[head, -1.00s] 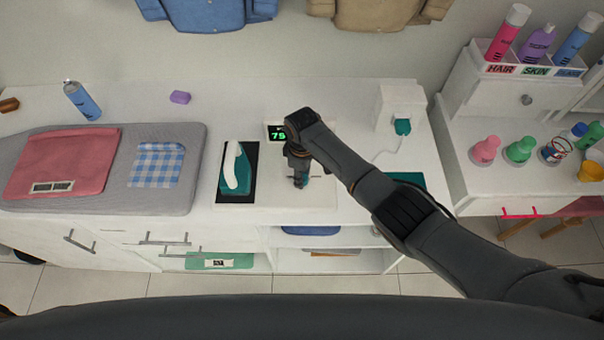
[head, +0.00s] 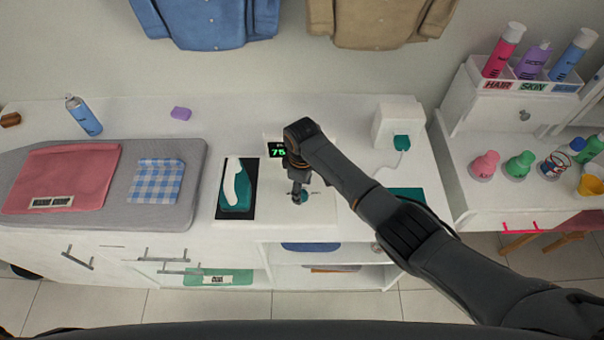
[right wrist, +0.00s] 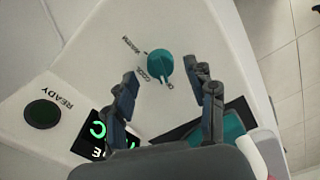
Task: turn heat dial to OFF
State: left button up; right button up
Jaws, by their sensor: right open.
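The teal heat dial (right wrist: 160,68) sits on a white panel in the right wrist view. I cannot tell clearly which label the dial points to. My right gripper (right wrist: 165,76) is open, with one finger on each side of the dial and visible gaps in this view. In the head view my right gripper (head: 299,196) points down over the panel and hides most of the dial. My left gripper is not in view.
A display (head: 277,150) showing green digits stands behind the gripper. A dark green READY lamp (right wrist: 42,112) is on the panel. A teal iron (head: 237,190) rests on a dark pad left of the gripper. A white box (head: 397,118) with a teal plug stands to the right.

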notch_tip(320, 180, up, 10)
dwell(0.3)
dwell(0.4)
jog(key=s+d+f+m+y, duration=0.25)
jog(key=s+f, duration=0.25)
jog(key=s, duration=0.3)
jog(key=s+d+r+m+t+h, duration=0.3)
jog(key=s+d+m, duration=0.6)
jog(key=s+d, duration=0.95)
notch_tip(320, 180, down, 30)
jog(key=s+b, duration=0.2)
jog(key=b, duration=0.4)
jog(key=s+d+f+g+b, duration=0.1)
jog(key=s+f+b, duration=0.1)
jog(key=s+f, duration=0.6)
jog(key=s+d+f+g+b, duration=0.1)
jog(key=s+f+b, duration=0.2)
jog(key=s+f, duration=0.6)
notch_tip(320, 180, down, 5)
jog(key=shift+d+f, duration=0.15)
jog(key=shift+d, duration=0.15)
